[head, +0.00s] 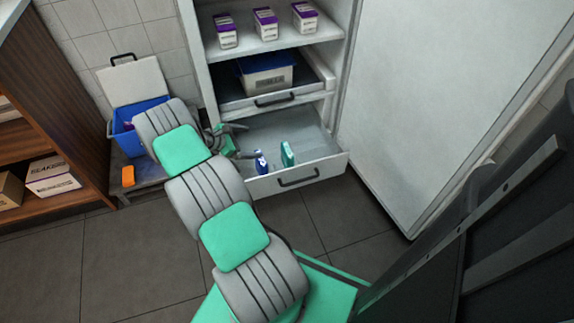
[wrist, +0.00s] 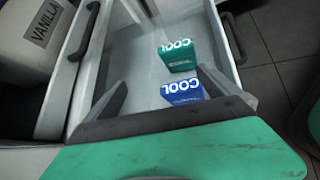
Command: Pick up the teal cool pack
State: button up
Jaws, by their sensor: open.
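The teal cool pack (head: 288,154) stands upright in the open lower drawer of the cabinet, near the drawer's front. A blue cool pack (head: 261,162) stands beside it to the left. In the wrist view the teal pack (wrist: 178,56) lies beyond the fingertips, and the blue pack (wrist: 182,92) is nearer, between the fingers. My gripper (wrist: 160,82) is open and empty over the drawer. In the head view my gripper (head: 240,141) is at the drawer's left part, left of both packs, partly hidden by my arm.
The drawer (head: 297,180) has raised walls and a dark front handle. Above it is another drawer with a blue-lidded bin (head: 266,77). The open cabinet door (head: 430,100) stands at right. A blue cooler box (head: 140,118) with its lid up and an orange item (head: 128,176) are at left.

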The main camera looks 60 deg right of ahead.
jog(key=n+g, duration=0.2)
send_near(285, 150)
jog(key=f, duration=0.2)
jog(key=shift+h, duration=0.4)
jog(key=b+x, duration=0.1)
jog(key=x, duration=0.1)
jog(key=b+x, duration=0.1)
jog(key=x, duration=0.2)
jog(key=r+b+x, duration=0.1)
jog(key=x, duration=0.2)
jog(key=shift+s+d, duration=0.15)
jog(key=shift+s, duration=0.15)
jog(key=shift+r, duration=0.15)
jog(key=shift+c, duration=0.4)
jog(key=c, duration=1.7)
